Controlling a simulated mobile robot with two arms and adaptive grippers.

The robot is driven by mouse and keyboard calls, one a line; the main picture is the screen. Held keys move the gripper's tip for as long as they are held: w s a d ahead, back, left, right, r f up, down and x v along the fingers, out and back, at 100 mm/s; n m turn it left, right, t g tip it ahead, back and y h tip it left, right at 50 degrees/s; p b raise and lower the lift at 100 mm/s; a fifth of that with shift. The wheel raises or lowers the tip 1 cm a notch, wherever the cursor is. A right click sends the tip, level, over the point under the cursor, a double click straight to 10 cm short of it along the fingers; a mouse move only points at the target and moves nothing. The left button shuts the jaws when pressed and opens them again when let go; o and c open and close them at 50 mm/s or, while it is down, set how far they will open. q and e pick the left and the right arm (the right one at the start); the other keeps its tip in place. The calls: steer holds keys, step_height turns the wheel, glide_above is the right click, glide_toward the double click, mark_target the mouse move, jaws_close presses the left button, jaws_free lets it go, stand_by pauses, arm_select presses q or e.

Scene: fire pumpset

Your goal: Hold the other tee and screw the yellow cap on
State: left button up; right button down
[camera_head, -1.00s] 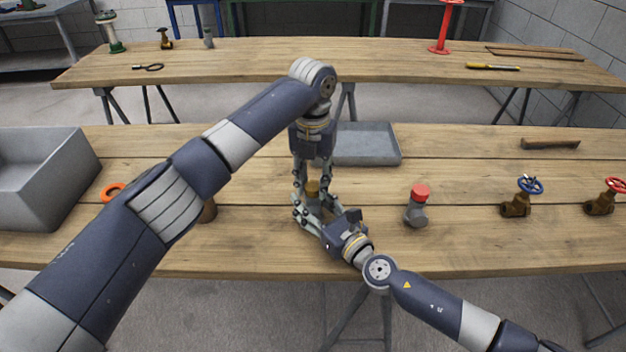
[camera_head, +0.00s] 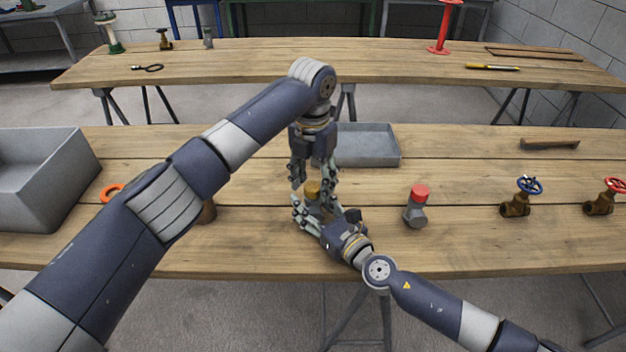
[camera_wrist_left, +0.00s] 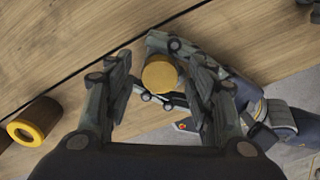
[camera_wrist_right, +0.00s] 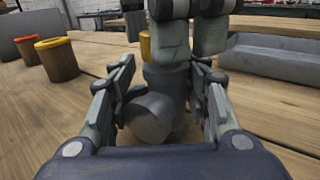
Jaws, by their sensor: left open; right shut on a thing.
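The yellow cap (camera_head: 313,187) sits on top of the grey tee. In the left wrist view the cap (camera_wrist_left: 160,74) shows as a round yellow disc between the open fingers. The grey tee (camera_wrist_right: 160,100) stands upright in the right wrist view, its side branch facing that camera. My right gripper (camera_head: 311,212) is shut on the tee low at the bench. My left gripper (camera_head: 313,176) points straight down above the cap, open, with its fingertips apart on either side. Whether the cap is fully seated cannot be told.
Another grey tee with a red cap (camera_head: 419,193) stands to the right. Valves with blue (camera_head: 530,185) and red (camera_head: 616,185) handwheels stand farther right. A grey tray (camera_head: 368,145) lies behind the grippers.

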arm_select(q)
steer(key=shift+r, duration=2.2)
steer(key=shift+c, duration=0.2)
